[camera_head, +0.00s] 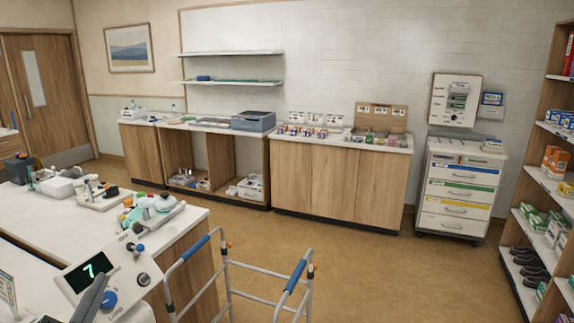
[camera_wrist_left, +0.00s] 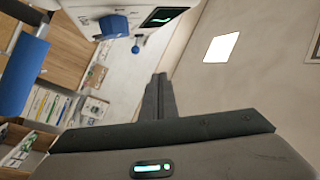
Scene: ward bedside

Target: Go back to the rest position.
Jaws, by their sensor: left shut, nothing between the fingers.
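My left gripper (camera_head: 103,279) shows at the lower left of the head view as a dark grey shape, in front of a white device (camera_head: 128,263) with a lit "7" on its screen and a blue knob. In the left wrist view my left gripper (camera_wrist_left: 159,80) has its dark fingers closed together with nothing between them. Whether it touches the device cannot be told; in the wrist view the device (camera_wrist_left: 119,22) is beyond the fingers. My right gripper is not in view.
A walking frame (camera_head: 290,276) with blue grips stands close in front. A white-topped counter (camera_head: 60,222) with several items is at the left. A drawer cart (camera_head: 455,204) and stocked shelves (camera_head: 527,190) are at the right. The brown floor between is clear.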

